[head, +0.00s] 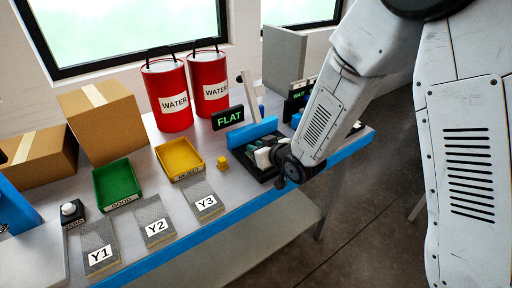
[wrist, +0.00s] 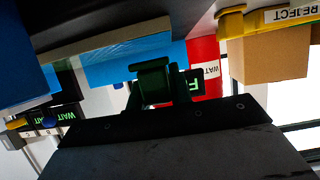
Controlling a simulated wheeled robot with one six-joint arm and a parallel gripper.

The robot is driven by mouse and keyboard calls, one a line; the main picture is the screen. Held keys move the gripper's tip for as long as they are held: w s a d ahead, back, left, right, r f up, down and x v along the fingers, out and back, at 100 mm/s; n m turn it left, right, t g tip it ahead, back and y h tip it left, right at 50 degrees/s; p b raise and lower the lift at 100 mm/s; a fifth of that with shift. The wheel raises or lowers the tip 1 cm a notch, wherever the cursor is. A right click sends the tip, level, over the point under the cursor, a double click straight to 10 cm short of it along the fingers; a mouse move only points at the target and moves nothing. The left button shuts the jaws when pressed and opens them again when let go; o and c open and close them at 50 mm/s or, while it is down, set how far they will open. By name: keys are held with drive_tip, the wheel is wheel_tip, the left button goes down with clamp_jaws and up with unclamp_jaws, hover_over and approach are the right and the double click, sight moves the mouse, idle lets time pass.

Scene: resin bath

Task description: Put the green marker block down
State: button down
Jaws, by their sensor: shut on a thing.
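My gripper (head: 283,160) is low over the right part of the bench, beside a black tray-like fixture (head: 244,160) in front of the blue bar. In the wrist view my gripper (wrist: 155,92) is shut on a dark green piece, which I take for the green marker block (wrist: 152,68). The block's lower part is in shadow and its outline is hard to separate from the dark fingers. In the head view the block is hidden or too small to tell. I cannot tell whether it touches anything below.
A green GOOD tray (head: 117,184), a yellow REJECT tray (head: 180,158) and a yellow cube (head: 222,163) are to the left. Grey pads Y1 (head: 100,247), Y2 (head: 155,221) and Y3 (head: 202,199) line the front. Red WATER buckets (head: 168,95) and a FLAT sign (head: 228,117) stand behind.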

drive_tip(key=shift+f, duration=0.5)
drive_tip(key=c, duration=1.3)
unclamp_jaws()
drive_tip(key=shift+f, duration=0.15)
drive_tip(key=shift+o, duration=0.2)
